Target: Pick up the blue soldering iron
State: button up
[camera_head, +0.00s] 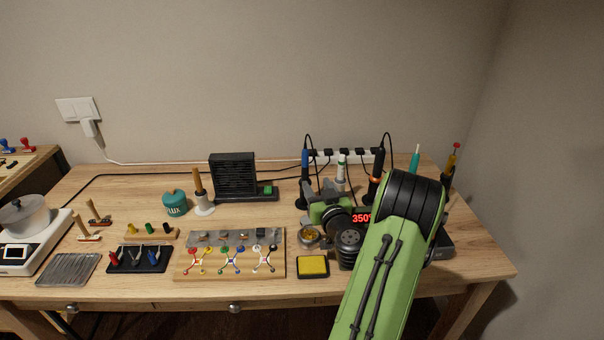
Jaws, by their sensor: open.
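The blue soldering iron (305,163) stands upright in a dark stand at the back of the workbench, just left of the power strip. A black cord rises from its top. My gripper (320,191) is in front of it and slightly right, small in the view and partly hidden by my green and black wrist. Its jaws are open, with nothing seen between them. I cannot tell whether it touches the iron's stand.
A black iron with an orange ring (374,180) stands to the right, with a white-and-green tool (341,168) between. A black fume extractor (233,176) stands left. A yellow sponge (313,266) and a wiring board (230,262) lie in front. My arm hides part of the right side.

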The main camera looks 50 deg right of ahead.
aim_at(306, 168)
jog(key=p+x, duration=0.5)
jog(key=x, duration=0.6)
jog(key=shift+w, duration=0.1)
jog(key=shift+a, duration=0.1)
grip_shut()
